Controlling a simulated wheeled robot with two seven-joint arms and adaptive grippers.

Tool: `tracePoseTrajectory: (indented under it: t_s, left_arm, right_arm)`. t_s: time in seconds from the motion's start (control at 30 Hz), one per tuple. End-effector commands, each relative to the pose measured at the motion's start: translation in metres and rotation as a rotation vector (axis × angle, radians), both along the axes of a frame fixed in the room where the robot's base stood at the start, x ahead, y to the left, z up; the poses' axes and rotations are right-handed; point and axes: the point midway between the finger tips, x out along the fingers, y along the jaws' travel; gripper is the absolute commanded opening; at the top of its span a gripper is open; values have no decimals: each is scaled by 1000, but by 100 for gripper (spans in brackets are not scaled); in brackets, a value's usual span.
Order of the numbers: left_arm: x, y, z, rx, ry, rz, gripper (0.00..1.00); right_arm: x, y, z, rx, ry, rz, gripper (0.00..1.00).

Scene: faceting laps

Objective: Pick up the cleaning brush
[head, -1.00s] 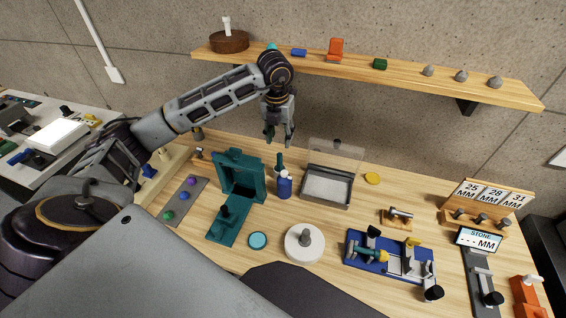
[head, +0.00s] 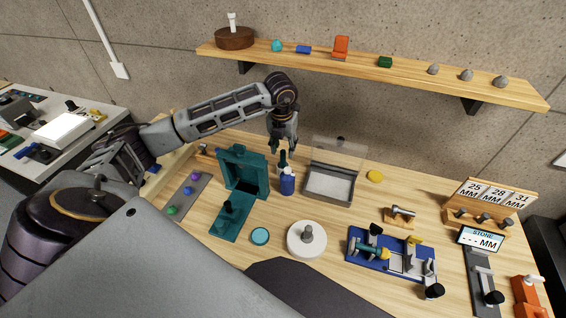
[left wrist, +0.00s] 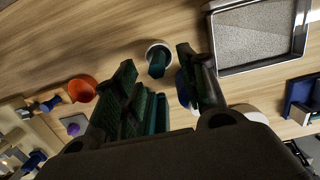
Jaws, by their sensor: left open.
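What looks like the cleaning brush (head: 283,160) stands upright behind the blue bottle (head: 287,182), its dark teal handle pointing up. In the left wrist view the brush (left wrist: 157,64) stands in a round, pale-rimmed holder (left wrist: 151,45). My left gripper (head: 283,148) points down just above the handle, open and empty. In the left wrist view the fingertips (left wrist: 157,66) lie to either side of the handle top, and I cannot tell how far above it they are. The brush's lower end is hidden. My right gripper is not in view.
A teal hinged case (head: 243,172) stands close left of the bottle. A grey tray with a clear lid (head: 329,186) is close on the right. An orange cup (left wrist: 82,89) shows in the left wrist view. A wooden shelf (head: 420,82) runs above along the wall.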

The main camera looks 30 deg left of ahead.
Motion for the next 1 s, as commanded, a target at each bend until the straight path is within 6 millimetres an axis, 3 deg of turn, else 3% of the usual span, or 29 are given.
tracePoseTrajectory:
  t_s: [0.2,0.67,1.0]
  left_arm:
    - [2,1,-17,0,0,0,42]
    - [3,1,-21,-1,0,0,42]
    - [6,6,-53,-1,2,1,42]
  right_arm:
    - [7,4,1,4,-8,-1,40]
    - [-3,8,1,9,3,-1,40]
    - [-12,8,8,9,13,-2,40]
